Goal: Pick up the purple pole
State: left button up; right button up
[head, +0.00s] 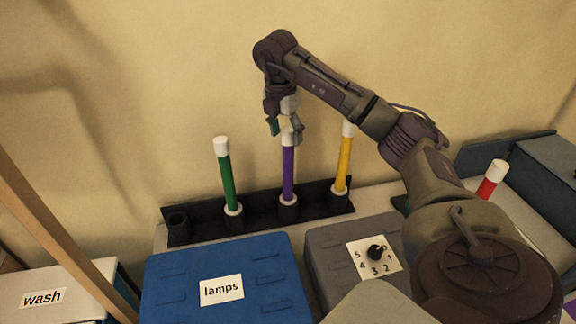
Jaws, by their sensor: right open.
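The purple pole (288,172) stands upright in a black holder rack (262,216), with a white collar at its foot. Its white top is partly hidden by my right gripper (285,127). My right arm comes in from the right, and the gripper points down at the pole's top end. The gripper is open, with its fingers around or just beside the white top; I cannot tell whether they touch it. My left gripper is not in view.
A green pole (226,178) stands left of the purple one and a yellow pole (344,165) right. The rack's leftmost socket (178,222) is empty. A blue "lamps" box (210,262) and a grey dial box (330,238) sit in front. A red pole (490,182) stands far right.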

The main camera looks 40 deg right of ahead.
aim_at(289, 149)
jog(key=shift+w+d+f, duration=0.1)
jog(key=shift+d+f, duration=0.05)
jog(key=shift+f, duration=0.4)
jog(key=f+p, duration=0.1)
jog(key=f, duration=0.1)
jog(key=f+p, duration=0.1)
jog(key=f, duration=0.1)
jog(key=shift+d+f, duration=0.1)
jog(key=shift+d, duration=0.3)
jog(key=shift+d+f, duration=0.15)
jog(key=shift+f, duration=0.25)
jog(key=shift+c, duration=1.8)
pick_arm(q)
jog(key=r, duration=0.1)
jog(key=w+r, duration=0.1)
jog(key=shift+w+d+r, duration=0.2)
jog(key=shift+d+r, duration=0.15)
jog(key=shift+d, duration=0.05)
pick_arm(e)
grip_shut()
jog(key=shift+r, duration=0.1)
